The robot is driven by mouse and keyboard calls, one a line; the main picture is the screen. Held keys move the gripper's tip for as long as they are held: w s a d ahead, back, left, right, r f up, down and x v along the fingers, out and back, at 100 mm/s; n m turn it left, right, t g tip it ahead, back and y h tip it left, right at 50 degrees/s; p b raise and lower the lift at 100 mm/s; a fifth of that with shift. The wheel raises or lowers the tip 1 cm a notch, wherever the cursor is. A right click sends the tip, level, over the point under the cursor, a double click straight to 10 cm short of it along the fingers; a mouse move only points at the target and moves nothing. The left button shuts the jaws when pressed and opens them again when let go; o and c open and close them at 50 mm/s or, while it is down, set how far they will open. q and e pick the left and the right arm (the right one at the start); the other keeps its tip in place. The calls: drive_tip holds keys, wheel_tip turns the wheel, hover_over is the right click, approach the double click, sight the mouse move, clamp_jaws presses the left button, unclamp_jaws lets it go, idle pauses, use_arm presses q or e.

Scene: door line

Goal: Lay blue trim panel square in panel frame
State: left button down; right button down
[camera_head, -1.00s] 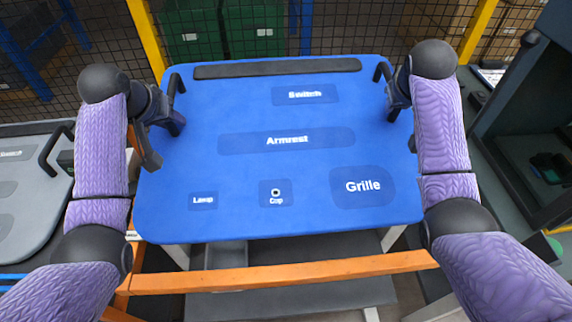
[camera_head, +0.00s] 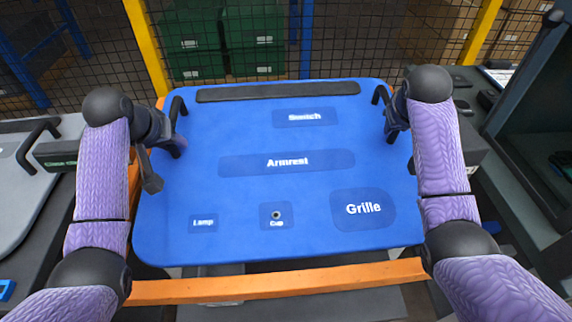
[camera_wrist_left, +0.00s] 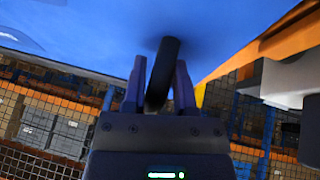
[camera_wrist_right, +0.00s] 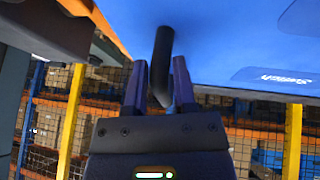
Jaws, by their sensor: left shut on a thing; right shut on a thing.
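The blue trim panel (camera_head: 250,190) fills the middle of the head view, with recesses marked Switch, Armrest, Lamp, Cup and Grille. The orange panel frame (camera_head: 280,284) shows beyond its near edge and at its left side. A dark gap separates the near bar from the panel; I cannot tell if the panel touches the frame. My left gripper (camera_head: 176,146) is shut on the panel's left black handle, seen between the fingers in the left wrist view (camera_wrist_left: 160,80). My right gripper (camera_head: 389,130) is shut on the right handle, also in the right wrist view (camera_wrist_right: 160,82).
A grey panel (camera_head: 20,190) with a black handle lies at the left. Green bins (camera_head: 225,40) stand behind a mesh fence with yellow posts (camera_head: 147,45). A dark grey structure (camera_head: 535,120) stands close at the right.

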use_arm(q)
drive_tip(key=shift+c, duration=2)
unclamp_jaws()
drive_tip(key=shift+d, duration=0.1)
use_arm(e)
drive_tip(key=shift+c, duration=2.1)
unclamp_jaws()
drive_tip(key=shift+s+a+r, duration=0.1)
drive_tip(key=shift+s+r, duration=0.1)
drive_tip(key=shift+r, duration=0.25)
use_arm(q)
drive_tip(key=v, duration=1.2)
use_arm(e)
drive_tip(key=v, duration=0.6)
drive_tip(key=shift+s+r, duration=0.15)
drive_tip(key=shift+r, duration=0.1)
